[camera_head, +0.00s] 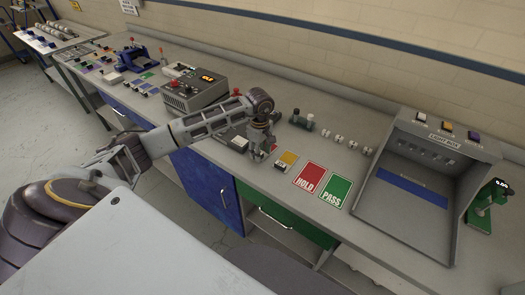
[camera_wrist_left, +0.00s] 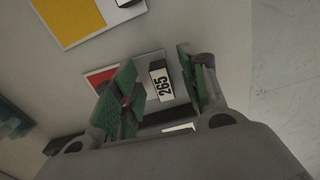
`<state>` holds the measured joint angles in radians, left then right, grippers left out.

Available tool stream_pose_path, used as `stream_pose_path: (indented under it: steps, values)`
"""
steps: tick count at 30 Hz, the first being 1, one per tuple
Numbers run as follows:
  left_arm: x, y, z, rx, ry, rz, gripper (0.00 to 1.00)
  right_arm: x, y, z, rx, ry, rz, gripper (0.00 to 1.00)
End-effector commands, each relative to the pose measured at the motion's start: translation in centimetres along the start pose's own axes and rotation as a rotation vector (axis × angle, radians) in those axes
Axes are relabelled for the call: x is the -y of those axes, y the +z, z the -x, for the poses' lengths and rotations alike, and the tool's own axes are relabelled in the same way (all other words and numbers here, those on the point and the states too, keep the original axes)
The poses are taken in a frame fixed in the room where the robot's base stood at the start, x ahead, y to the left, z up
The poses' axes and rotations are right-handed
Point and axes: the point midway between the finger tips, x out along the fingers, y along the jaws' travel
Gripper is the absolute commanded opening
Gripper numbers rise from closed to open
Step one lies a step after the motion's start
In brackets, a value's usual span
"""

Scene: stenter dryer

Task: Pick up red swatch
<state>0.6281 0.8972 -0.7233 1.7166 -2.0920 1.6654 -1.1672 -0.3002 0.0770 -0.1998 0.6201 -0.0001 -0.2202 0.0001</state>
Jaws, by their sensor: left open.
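The red swatch (camera_wrist_left: 100,77) lies flat on the bench in the left wrist view, on a pale card with a black-framed label block (camera_wrist_left: 160,84) reading 265. My left gripper (camera_wrist_left: 158,62) is open just above it, with one green-padded finger on each side of the label block. The left finger covers part of the red patch. In the head view my left gripper (camera_head: 262,152) points down at the bench and hides most of the swatch. I cannot tell whether the fingers touch it. My right gripper is not in view.
A yellow swatch (camera_head: 289,158) lies close by on the right. Beyond it are the red HOLD mat (camera_head: 308,179), the green PASS mat (camera_head: 335,190) and a grey light box (camera_head: 415,205). A grey control box (camera_head: 195,90) stands left of the gripper.

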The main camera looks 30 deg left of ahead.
Motion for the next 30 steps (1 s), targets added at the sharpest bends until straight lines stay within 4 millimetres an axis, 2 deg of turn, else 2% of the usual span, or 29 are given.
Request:
stream_pose_path:
  steps: [4, 17, 27, 30]
  values:
    - [0.04, -0.05, -0.58, -0.001, -0.001, 0.001, 0.43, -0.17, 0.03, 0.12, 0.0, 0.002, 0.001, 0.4]
    - [0.03, -0.05, -0.6, -0.001, 0.0, 0.001, 0.43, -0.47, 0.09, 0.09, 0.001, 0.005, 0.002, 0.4]
    - [0.03, -0.05, -0.59, -0.001, 0.0, 0.001, 0.0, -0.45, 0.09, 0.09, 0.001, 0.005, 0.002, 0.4]
    - [0.03, -0.06, -0.57, -0.001, 0.0, 0.001, 0.0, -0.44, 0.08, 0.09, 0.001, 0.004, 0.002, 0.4]
